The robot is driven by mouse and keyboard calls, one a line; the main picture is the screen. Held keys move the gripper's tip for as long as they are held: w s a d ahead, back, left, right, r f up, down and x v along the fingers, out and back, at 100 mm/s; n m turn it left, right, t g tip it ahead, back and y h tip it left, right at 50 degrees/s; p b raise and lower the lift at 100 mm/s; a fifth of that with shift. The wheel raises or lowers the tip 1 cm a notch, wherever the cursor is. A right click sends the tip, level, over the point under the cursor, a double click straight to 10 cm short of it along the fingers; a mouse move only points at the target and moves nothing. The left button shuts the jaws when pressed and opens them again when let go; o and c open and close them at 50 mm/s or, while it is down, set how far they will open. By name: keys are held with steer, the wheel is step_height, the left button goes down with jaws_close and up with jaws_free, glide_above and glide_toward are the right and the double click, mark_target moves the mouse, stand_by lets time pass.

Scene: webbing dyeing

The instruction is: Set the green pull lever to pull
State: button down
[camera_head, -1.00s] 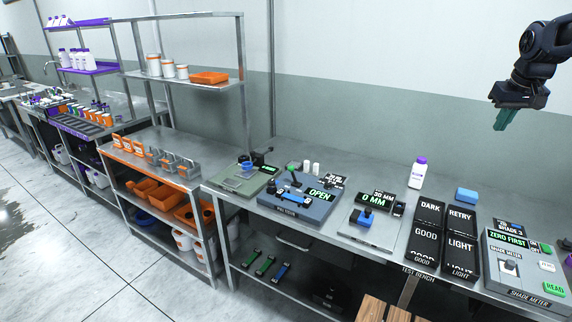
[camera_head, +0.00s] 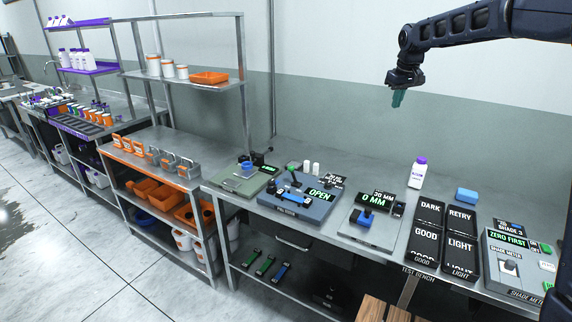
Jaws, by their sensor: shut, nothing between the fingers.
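A grey-blue bench unit (camera_head: 312,210) on the steel bench carries an upright black lever with a green knob (camera_head: 291,171), the likely green pull lever. Its display (camera_head: 320,195) reads OPEN. A blue bar (camera_head: 293,195) lies across the unit in front of the lever. The lever's pull marking is too small to read. My gripper (camera_head: 398,98), with green fingers pointing down, is shut and empty. It hangs in the air above the back of the bench, up and right of the lever, well apart from it.
Right of the unit stand a plate with a blue block and a 0 MM display (camera_head: 375,200), a white bottle (camera_head: 418,172), dark labelled trays (camera_head: 425,245) and a shade meter (camera_head: 510,262). A green-grey device (camera_head: 243,180) stands left. The air between gripper and lever looks clear.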

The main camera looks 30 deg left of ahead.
steer(key=w+a+f+n, duration=0.15)
steer(key=a+f, duration=0.25)
steer(key=a, duration=0.8)
steer(key=n+g, duration=0.2)
steer(key=n, duration=0.2)
glide_above(293, 175)
steer(key=a, duration=0.7)
step_height(293, 175, down, 18)
steer(key=shift+w+d+f, duration=0.15)
steer(key=shift+w+d, duration=0.1)
steer(key=shift+w, duration=0.2)
steer(key=shift+f, duration=0.1)
steer(key=f, duration=0.9)
steer(key=shift+w+a+f, duration=0.25)
steer(key=shift+w, duration=0.05)
steer(key=shift+s+d+r, duration=0.15)
steer(key=shift+s+d, duration=0.05)
steer(key=shift+d, duration=0.6)
steer(key=shift+s+d+r, duration=0.1)
steer(key=shift+s+d, duration=0.05)
steer(key=shift+d, duration=0.6)
steer(key=shift+d+r+y, duration=0.15)
steer(key=shift+d+y, duration=0.1)
steer(key=shift+y, duration=0.15)
